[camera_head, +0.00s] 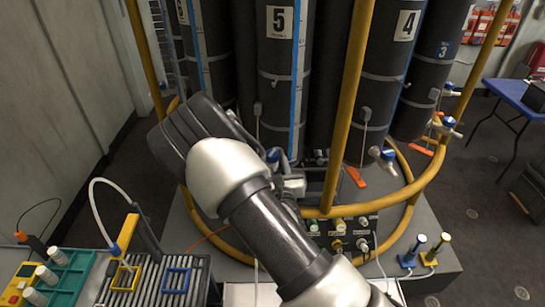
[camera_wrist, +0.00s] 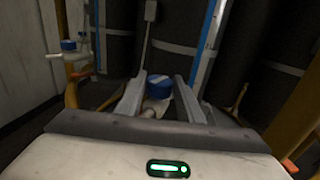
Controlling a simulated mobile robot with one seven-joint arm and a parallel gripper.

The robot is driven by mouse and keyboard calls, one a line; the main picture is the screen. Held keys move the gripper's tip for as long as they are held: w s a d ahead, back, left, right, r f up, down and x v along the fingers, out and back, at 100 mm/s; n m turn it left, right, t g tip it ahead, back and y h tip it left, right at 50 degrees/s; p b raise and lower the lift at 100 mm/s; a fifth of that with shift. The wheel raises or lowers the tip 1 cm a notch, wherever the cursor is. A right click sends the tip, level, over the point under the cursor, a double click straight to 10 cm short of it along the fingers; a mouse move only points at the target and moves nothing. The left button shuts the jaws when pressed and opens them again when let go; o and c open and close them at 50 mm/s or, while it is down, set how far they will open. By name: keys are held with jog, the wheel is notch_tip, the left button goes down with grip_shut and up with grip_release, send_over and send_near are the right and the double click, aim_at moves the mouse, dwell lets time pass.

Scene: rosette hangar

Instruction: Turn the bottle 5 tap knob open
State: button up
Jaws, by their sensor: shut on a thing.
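Bottle 5 (camera_head: 278,75) is a tall dark cylinder with a white "5" label, behind my arm in the head view. Its blue tap knob (camera_head: 273,155) shows just past my arm there. In the wrist view the blue knob (camera_wrist: 159,84), with a light mark on top, sits between the two grey fingers of my gripper (camera_wrist: 158,98). The fingers are shut on the knob from both sides. My arm hides most of the tap body in the head view. How far the knob is turned cannot be told.
Yellow rails (camera_head: 347,105) curve around the bottles. Bottle 4 (camera_head: 402,50) stands to the right, with a blue tap (camera_head: 385,154) and an orange lever (camera_head: 357,177). A panel of knobs (camera_head: 342,233) is below. Another blue-topped tap (camera_wrist: 69,45) is left in the wrist view.

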dwell(0.3)
jog(key=o, duration=1.1)
jog(key=shift+c, duration=0.2)
jog(key=shift+s, duration=0.1)
